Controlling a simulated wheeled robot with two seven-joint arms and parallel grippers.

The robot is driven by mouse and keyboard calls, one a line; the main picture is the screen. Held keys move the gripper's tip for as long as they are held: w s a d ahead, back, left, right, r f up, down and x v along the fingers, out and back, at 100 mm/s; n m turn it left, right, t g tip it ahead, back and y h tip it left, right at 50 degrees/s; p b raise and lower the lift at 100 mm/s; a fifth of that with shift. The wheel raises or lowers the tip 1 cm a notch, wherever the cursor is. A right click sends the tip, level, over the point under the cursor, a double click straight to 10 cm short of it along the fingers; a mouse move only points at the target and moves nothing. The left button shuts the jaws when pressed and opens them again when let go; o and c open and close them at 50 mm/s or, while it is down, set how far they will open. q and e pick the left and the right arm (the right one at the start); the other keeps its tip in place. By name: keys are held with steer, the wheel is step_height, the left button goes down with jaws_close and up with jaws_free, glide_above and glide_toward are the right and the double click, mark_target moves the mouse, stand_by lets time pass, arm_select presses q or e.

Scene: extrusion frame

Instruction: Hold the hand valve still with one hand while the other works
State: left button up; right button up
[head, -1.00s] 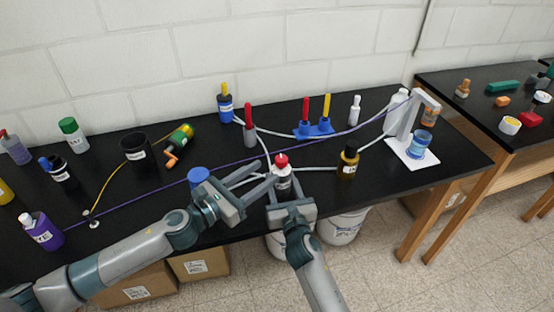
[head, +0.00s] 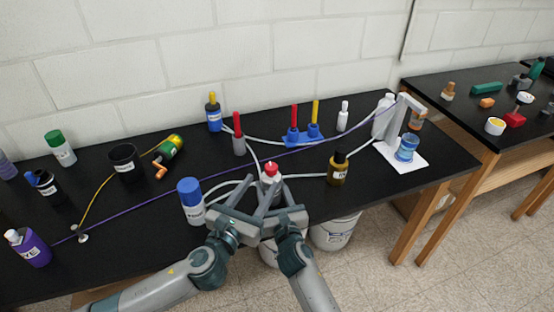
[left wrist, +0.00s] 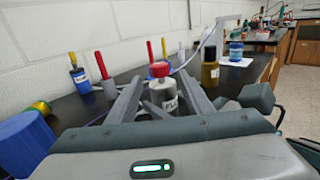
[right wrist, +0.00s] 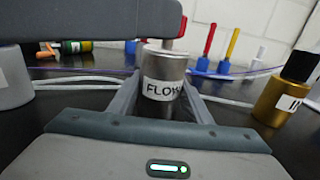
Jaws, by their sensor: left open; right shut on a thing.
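The hand valve (head: 270,173) is a small grey cylinder with a red knob, standing near the front edge of the black bench. Its FLOW label shows in the right wrist view (right wrist: 163,90). My right gripper (head: 276,189) is shut on the grey body. My left gripper (head: 257,185) is open, and its fingers reach in from the left at knob height. In the left wrist view the red knob (left wrist: 160,70) appears between the spread fingers; I cannot tell whether they touch it.
A blue-capped white bottle (head: 190,203) stands just left of my left gripper. A dark-capped amber bottle (head: 338,168) stands right of the valve. Pale tubes and a purple line (head: 150,212) cross the bench. White buckets (head: 337,232) stand below the front edge.

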arm_select(q)
steer(key=shift+w, duration=0.15)
steer(key=x, duration=1.1)
steer(key=shift+w+d, duration=0.25)
steer(key=shift+w, duration=0.05)
steer(key=shift+f, duration=0.1)
steer(key=c, duration=1.1)
